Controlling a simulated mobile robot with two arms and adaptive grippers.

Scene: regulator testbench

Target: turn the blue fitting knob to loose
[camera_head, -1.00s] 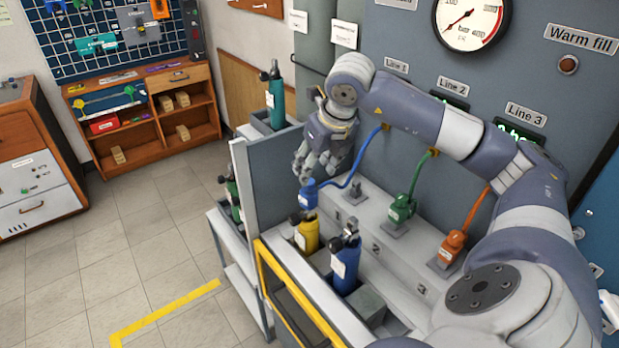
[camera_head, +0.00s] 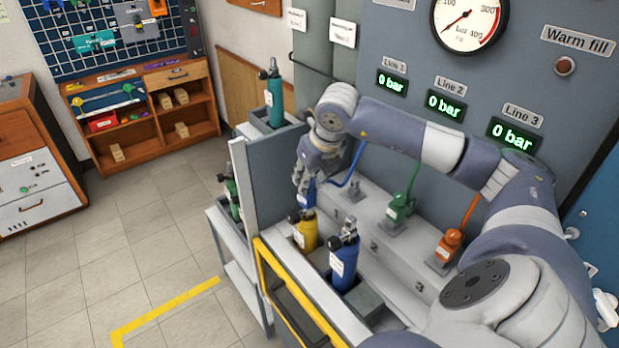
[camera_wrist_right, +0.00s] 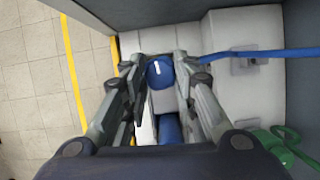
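The blue fitting (camera_head: 306,194) with its round knob is at the end of the blue hose, above the yellow cylinder (camera_head: 305,232). My right gripper (camera_head: 304,178) is lowered over the fitting from above. In the right wrist view, the blue knob (camera_wrist_right: 160,73), with a white mark on top, lies between the two fingertips of my right gripper (camera_wrist_right: 160,66). The fingers stand apart on either side of the knob, very close to it; firm contact cannot be made out. The knob's lower part is hidden. My left gripper is not in view.
A blue cylinder (camera_head: 344,262) stands beside the yellow one in the yellow-edged rack. Green (camera_head: 400,207) and orange (camera_head: 448,245) fittings sit on the bench to the right. The line displays (camera_head: 445,106) read 0 bar. A grey panel (camera_head: 265,175) stands left of the gripper.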

